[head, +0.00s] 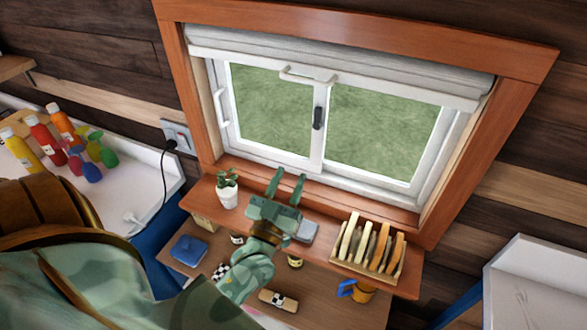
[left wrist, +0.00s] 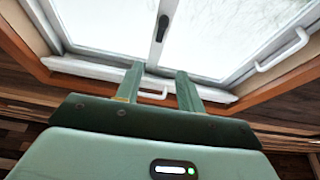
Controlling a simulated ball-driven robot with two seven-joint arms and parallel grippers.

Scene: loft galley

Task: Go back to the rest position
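My left gripper (head: 286,184) is raised in front of the window (head: 318,120), just above the wooden sill shelf (head: 320,226). Its two fingers are apart with nothing between them. The left wrist view shows the same open fingers (left wrist: 160,82) pointing toward the window and its black handle (left wrist: 162,28). The window is closed, with its black handle upright in the head view. My left forearm comes in from the lower left. My right gripper does not show in either view.
A potted plant (head: 228,190) and a wooden rack (head: 366,250) of upright boards stand on the sill shelf either side of my gripper. Several bottles (head: 44,140) stand on the left counter.

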